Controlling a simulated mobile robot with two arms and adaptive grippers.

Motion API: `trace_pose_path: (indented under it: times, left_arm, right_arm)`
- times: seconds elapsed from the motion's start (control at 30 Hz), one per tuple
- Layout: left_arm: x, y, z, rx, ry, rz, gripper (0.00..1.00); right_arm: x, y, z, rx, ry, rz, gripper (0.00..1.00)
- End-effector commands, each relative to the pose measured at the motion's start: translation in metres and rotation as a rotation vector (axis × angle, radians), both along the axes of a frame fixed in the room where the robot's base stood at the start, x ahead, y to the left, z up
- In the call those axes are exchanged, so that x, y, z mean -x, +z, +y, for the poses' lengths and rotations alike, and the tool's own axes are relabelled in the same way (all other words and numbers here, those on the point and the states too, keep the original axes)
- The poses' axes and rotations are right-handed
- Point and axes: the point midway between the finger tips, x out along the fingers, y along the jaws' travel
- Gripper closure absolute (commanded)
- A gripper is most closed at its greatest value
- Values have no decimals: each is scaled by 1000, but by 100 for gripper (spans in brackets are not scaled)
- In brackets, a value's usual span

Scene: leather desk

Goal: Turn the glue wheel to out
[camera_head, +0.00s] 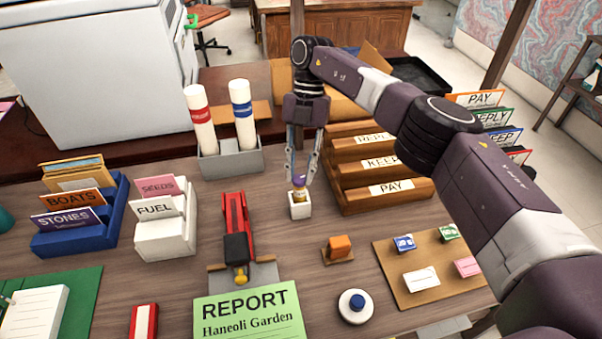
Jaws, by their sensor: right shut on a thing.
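A small glue stick (299,194), with purple and yellow showing, stands upright in a white square holder (300,210) on the desk. My right gripper (299,183) points straight down over the holder. Its two fingers are shut on the upper part of the glue stick. The fingers hide part of it, and I cannot make out the wheel or any in/out marking at this size. My left gripper is not in view.
A wooden sorter (375,190) with PAY and KEEP labels stands close to the right of the holder. A red and black stapler-like tool (236,230) is to its left. A grey stand (230,163) holds two white tubes behind.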

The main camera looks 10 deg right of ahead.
Motion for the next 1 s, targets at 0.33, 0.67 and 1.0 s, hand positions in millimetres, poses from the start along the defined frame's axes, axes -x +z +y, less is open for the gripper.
trace_pose_path:
  times: [0.33, 0.67, 1.0]
  left_arm:
    - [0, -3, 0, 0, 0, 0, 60]
    - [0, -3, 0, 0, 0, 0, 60]
    - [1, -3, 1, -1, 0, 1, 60]
  right_arm:
    - [0, 0, 0, -1, 36, 0, 100]
    - [0, 0, 0, 0, 35, 0, 69]
    - [0, 0, 0, 0, 35, 0, 59]
